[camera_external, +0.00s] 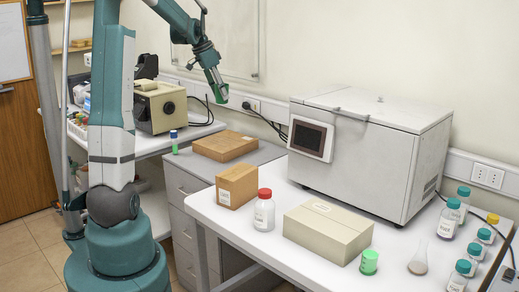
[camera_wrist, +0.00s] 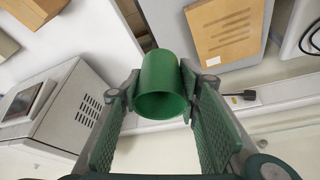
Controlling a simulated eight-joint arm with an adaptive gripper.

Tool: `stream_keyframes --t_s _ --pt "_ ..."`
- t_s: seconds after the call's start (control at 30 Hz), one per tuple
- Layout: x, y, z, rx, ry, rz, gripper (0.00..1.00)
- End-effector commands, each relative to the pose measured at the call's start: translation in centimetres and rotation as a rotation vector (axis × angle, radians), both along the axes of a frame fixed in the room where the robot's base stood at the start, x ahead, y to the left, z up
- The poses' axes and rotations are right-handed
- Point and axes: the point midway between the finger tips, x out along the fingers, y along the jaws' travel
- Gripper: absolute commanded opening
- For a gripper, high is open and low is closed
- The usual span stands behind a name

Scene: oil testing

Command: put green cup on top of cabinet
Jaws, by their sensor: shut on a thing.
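A green cup (camera_wrist: 162,85) is held between the two fingers of my gripper (camera_wrist: 158,82) in the wrist view, its open mouth toward the camera. In the external view my gripper (camera_external: 215,78) is raised in the air near the wall, with the green cup (camera_external: 222,94) at its tip. The grey drawer cabinet (camera_external: 185,192) stands left of the white table, below my gripper. A flat brown box (camera_external: 224,146) lies on its top; the box also shows in the wrist view (camera_wrist: 225,28). A second small green container (camera_external: 369,262) stands on the white table.
A slim green bottle with a blue cap (camera_external: 174,142) stands at the cabinet's left edge. A large white machine (camera_external: 370,150) stands on the white table (camera_external: 240,238), with boxes and bottles around it. The cabinet top (camera_external: 190,163) has bare room in front of the flat box.

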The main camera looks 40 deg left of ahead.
Motion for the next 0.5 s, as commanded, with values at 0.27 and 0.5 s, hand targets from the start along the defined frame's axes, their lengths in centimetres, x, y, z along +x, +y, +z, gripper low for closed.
stream_keyframes --t_s 0.27,0.5 --pt "-1.9 9.7 -0.2 -0.002 -0.006 0.183 0.22" --pt "-3.8 15.7 -0.3 -0.003 -0.009 0.300 0.22"
